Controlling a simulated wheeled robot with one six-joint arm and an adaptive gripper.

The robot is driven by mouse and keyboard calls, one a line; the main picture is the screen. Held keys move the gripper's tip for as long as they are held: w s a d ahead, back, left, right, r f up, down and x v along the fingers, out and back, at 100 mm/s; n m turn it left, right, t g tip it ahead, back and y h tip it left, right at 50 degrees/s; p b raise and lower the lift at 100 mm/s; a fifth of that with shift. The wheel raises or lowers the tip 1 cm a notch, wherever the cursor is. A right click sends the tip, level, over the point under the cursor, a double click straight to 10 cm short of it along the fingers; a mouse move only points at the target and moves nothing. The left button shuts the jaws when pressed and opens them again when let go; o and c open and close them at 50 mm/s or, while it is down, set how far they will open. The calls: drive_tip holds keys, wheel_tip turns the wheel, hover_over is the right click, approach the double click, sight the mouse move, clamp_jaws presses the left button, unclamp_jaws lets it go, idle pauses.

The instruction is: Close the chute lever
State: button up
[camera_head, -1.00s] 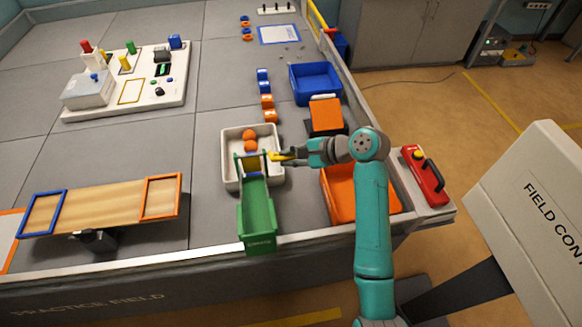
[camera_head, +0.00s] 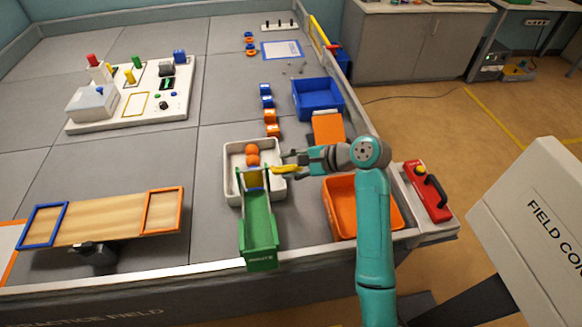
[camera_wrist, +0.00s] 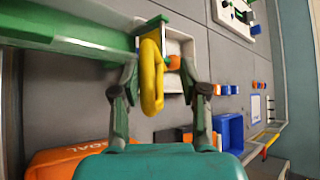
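The green chute (camera_head: 259,222) slopes over the near side of a white tray, with a yellow panel (camera_head: 254,180) at its upper end. The yellow chute lever (camera_head: 286,170) sticks out to the right of that end. My gripper (camera_head: 291,160) is beside the lever. In the wrist view, the lever (camera_wrist: 152,75) is a yellow loop lying between the parted fingers of my gripper (camera_wrist: 158,72). Gaps show on both sides of it, wider on the right. Whether either finger touches the lever is hard to tell.
The white tray (camera_head: 232,188) holds orange balls (camera_head: 252,155). An orange bin (camera_head: 338,224) lies below my arm, and a blue bin (camera_head: 318,96) stands farther back. A seesaw board (camera_head: 105,214) is at the left. Grey mat left of the tray is clear.

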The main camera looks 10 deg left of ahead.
drive_tip(key=shift+f, duration=0.15)
drive_tip(key=shift+d, duration=0.1)
drive_tip(key=shift+s+d, duration=0.1)
drive_tip(key=shift+d, duration=0.05)
drive_tip(key=v, duration=1.1)
drive_tip(key=shift+d+r, duration=0.15)
drive_tip(key=shift+r, duration=0.2)
drive_tip(key=shift+d, duration=0.1)
